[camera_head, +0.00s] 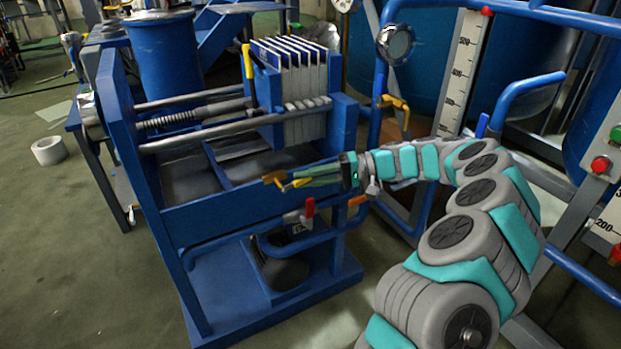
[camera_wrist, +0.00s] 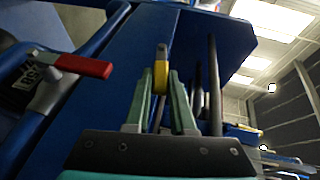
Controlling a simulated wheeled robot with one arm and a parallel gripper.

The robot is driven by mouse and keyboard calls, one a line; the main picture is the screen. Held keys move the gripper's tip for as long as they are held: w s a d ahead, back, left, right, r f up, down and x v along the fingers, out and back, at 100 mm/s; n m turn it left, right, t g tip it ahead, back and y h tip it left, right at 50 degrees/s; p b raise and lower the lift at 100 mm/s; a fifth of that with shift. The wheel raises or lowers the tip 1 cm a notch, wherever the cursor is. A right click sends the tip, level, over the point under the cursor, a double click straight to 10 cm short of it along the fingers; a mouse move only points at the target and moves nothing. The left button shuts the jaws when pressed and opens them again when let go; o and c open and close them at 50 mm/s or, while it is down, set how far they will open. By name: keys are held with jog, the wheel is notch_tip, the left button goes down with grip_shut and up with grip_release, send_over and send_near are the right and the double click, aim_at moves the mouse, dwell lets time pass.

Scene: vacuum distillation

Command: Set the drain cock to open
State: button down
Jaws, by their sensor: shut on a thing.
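In the wrist view the yellow handle (camera_wrist: 160,70) stands between the fingertips. My gripper (camera_head: 287,184) reaches in from the right with its green fingers shut on this handle. In the wrist view my gripper (camera_wrist: 160,84) has a finger on each side of the handle.
A red-handled valve (camera_head: 309,207) sits just below my gripper, and it shows at the left in the wrist view (camera_wrist: 83,66). An orange handle (camera_head: 357,201) is nearby. The blue press frame (camera_head: 235,210) stands close to the arm. Open floor (camera_head: 70,250) lies at left.

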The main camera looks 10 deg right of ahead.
jog(key=c, duration=0.8)
grip_release()
jog(key=shift+o, duration=0.2)
jog(key=shift+d, duration=0.1)
jog(key=d+r, duration=0.1)
jog(key=d, duration=0.6)
jog(key=shift+s+d, duration=0.2)
jog(key=shift+d, duration=0.05)
jog(key=shift+r, duration=0.1)
jog(key=shift+c, duration=0.2)
